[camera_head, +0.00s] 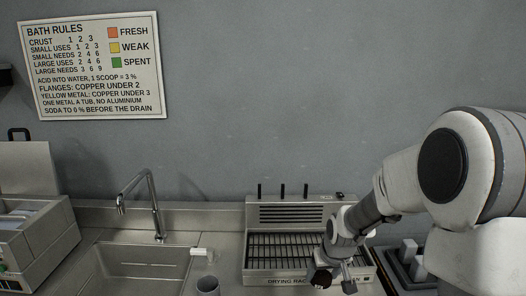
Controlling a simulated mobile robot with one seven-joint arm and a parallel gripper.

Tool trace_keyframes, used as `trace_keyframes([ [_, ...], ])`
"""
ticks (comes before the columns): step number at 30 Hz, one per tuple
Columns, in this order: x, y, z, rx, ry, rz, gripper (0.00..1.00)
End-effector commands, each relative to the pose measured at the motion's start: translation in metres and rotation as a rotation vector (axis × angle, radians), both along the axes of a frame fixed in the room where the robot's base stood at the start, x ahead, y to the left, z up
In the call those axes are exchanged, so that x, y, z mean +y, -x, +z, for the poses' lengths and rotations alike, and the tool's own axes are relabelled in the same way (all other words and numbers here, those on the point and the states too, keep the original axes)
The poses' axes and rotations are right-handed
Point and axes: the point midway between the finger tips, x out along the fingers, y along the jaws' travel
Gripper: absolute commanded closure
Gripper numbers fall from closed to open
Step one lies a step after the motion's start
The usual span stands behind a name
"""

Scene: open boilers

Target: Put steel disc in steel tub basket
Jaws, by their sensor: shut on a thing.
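My gripper (335,280) is at the lower right, over the front of the drying rack (255,262). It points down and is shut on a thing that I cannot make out. A small dark part shows at its left side. No steel disc can be told apart in this view. A steel machine (18,262) with a raised lid (25,165) stands at the left edge, with a pale open top. I cannot tell whether it is the steel tub, and no basket shows clearly.
A sink (140,262) with a tall faucet (155,205) lies left of the rack. A grey cup (207,286) and a small white block (199,252) are beside it. A dark tray with pale upright blocks (408,250) is at right. A rules sign (90,65) hangs on the wall.

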Motion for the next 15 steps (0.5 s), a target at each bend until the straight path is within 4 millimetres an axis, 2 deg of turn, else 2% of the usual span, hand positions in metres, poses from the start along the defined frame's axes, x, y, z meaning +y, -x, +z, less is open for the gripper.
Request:
trace_keyframes([
  [6, 0.012, 0.018, -0.007, 0.000, 0.001, -0.069, 1.00],
  [11, 0.014, 0.024, -0.009, 0.000, 0.000, -0.094, 1.00],
  [15, 0.014, 0.042, -0.009, 0.000, 0.001, -0.102, 1.00],
])
